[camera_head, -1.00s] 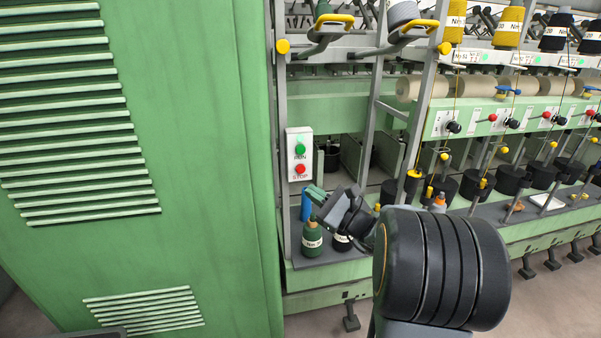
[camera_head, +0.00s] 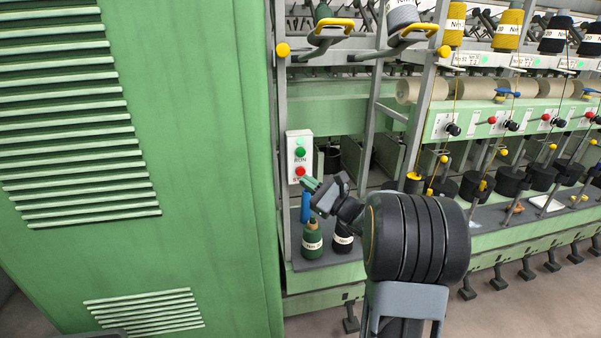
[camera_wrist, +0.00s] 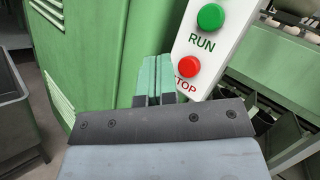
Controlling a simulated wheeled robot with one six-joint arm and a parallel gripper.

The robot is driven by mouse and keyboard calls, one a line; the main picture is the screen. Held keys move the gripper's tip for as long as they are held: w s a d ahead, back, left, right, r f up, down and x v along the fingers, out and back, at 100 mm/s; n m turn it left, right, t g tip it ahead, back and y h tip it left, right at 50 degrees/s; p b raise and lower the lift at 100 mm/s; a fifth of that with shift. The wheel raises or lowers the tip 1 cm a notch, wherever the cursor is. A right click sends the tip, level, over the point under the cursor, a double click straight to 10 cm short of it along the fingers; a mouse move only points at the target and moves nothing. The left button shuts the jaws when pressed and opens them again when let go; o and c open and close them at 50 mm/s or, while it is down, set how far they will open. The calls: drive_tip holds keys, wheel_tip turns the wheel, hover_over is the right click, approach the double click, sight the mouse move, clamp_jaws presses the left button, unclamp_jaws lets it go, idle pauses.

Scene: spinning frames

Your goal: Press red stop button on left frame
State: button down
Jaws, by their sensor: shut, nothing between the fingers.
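The red stop button (camera_head: 300,171) is at the bottom of a white switch plate (camera_head: 292,160) on the left frame post. The green run button (camera_head: 300,152) is above it. In the wrist view the red button (camera_wrist: 188,67) is just up and right of my gripper's green fingertips (camera_wrist: 155,75), and the green button (camera_wrist: 210,17) is higher. My gripper (camera_head: 311,184) is shut and empty. Its tips are close below and right of the red button and hide part of the STOP label. I cannot tell whether they touch the plate.
A green cabinet (camera_head: 190,200) stands at left. Below my gripper, a green spool (camera_head: 312,240), a dark spool (camera_head: 342,238) and a blue cylinder (camera_head: 306,208) stand on the grey ledge. A grey post (camera_head: 365,130) is to the right.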

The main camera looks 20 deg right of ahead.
drive_tip(key=shift+w+d, duration=0.25)
drive_tip(key=shift+w, duration=0.95)
drive_tip(key=shift+w, duration=0.15)
idle(1.2)
drive_tip(key=shift+w+d, duration=0.1)
drive_tip(key=shift+w, duration=0.15)
drive_tip(key=shift+w+d+b, duration=0.1)
drive_tip(key=shift+w+b, duration=0.25)
drive_tip(key=shift+w, duration=0.1)
idle(0.8)
drive_tip(key=shift+s, duration=0.15)
drive_tip(key=shift+s+a+b, duration=0.2)
drive_tip(key=shift+s+b, duration=0.1)
drive_tip(key=shift+s, duration=0.4)
drive_tip(key=shift+s+a+b, duration=0.25)
drive_tip(key=shift+s+b, duration=0.05)
drive_tip(key=shift+s, duration=0.95)
drive_tip(key=shift+s+a+b, duration=0.25)
drive_tip(key=shift+s, duration=0.95)
